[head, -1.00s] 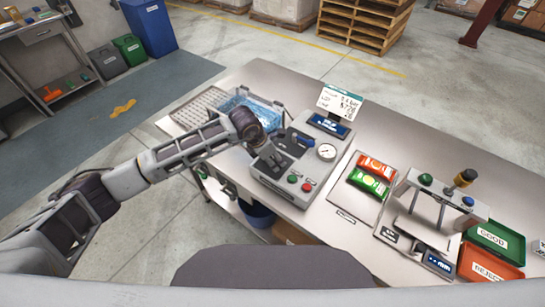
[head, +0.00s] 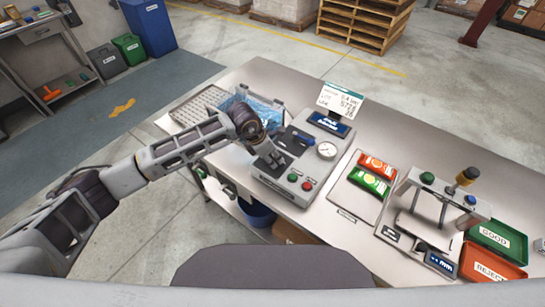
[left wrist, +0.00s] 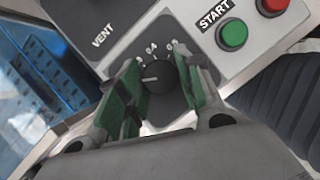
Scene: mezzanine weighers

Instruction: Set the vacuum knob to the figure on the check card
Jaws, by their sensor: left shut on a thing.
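The vacuum knob (left wrist: 158,76) is black with a white pointer line, on the grey front panel of the machine (head: 285,183). In the left wrist view its pointer aims left, and the scale figures around it are partly hidden. My left gripper (head: 270,160) is shut on the knob, with a green-padded finger on each side of it. The check card (head: 341,101) stands upright behind the machine; its top line seems to read 0.4 bar, but the writing is small. My right gripper is not in view.
A round gauge (head: 326,151) and a blue display (head: 328,123) are on the machine. The green START button (left wrist: 232,35) and a red button (left wrist: 272,6) are close beside the knob. Red and green packets (head: 370,182) lie on a tray to the right. A blue-lined crate (head: 258,108) stands behind my gripper.

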